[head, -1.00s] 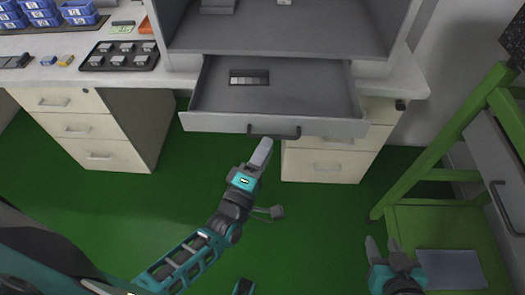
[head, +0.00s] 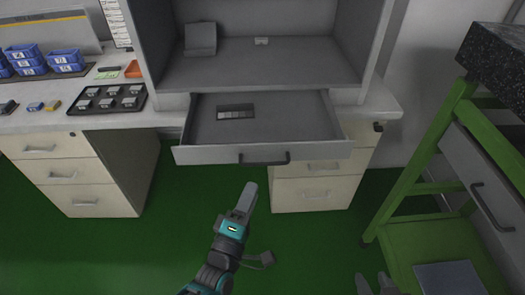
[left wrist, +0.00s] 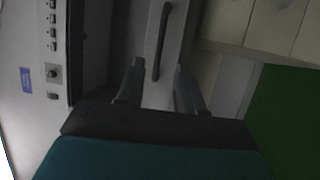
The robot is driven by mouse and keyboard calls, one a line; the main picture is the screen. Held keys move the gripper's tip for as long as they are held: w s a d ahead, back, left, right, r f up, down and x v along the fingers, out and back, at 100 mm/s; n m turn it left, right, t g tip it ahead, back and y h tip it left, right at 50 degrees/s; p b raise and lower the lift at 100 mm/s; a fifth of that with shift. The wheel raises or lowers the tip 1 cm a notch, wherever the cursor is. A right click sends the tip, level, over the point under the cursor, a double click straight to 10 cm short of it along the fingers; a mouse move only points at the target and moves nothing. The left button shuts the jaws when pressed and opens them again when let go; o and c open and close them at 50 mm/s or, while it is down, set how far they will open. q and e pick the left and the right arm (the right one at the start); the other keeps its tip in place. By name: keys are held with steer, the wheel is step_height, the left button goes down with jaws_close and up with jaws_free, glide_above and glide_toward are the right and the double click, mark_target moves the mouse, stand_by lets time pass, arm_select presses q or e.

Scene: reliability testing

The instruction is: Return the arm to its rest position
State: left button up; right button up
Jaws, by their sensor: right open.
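My left gripper (head: 249,187) is in front of the pulled-out grey drawer (head: 308,139), below its dark handle (head: 265,160) in the head view and apart from it. In the left wrist view its two fingers (left wrist: 158,82) stand apart with nothing between them. The handle (left wrist: 160,42) shows beyond the fingertips. My right gripper (head: 375,282) is at the bottom edge of the head view, over the green floor. Its fingers are apart and empty, and the rest of it is cut off.
A green stand (head: 412,180) with a grey drawer (head: 477,165) is at the right. A black tray (head: 107,99) and blue bins (head: 66,60) are on the worktop at the left. Green floor lies in front of the cabinets.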

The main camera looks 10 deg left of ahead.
arm_select(q)
steer(key=s+a+f+m+g+p, duration=0.1)
steer(key=s+m+g, duration=0.3)
steer(key=m, duration=0.5)
steer(key=s+a+f+m+g+p, duration=0.1)
steer(key=s+a+f+m+g, duration=0.2)
steer(key=s+m, duration=0.4)
steer(key=shift+s+a+m+g, duration=0.25)
steer(key=shift+a+m+g, duration=0.55)
steer(key=shift+m+g, duration=0.3)
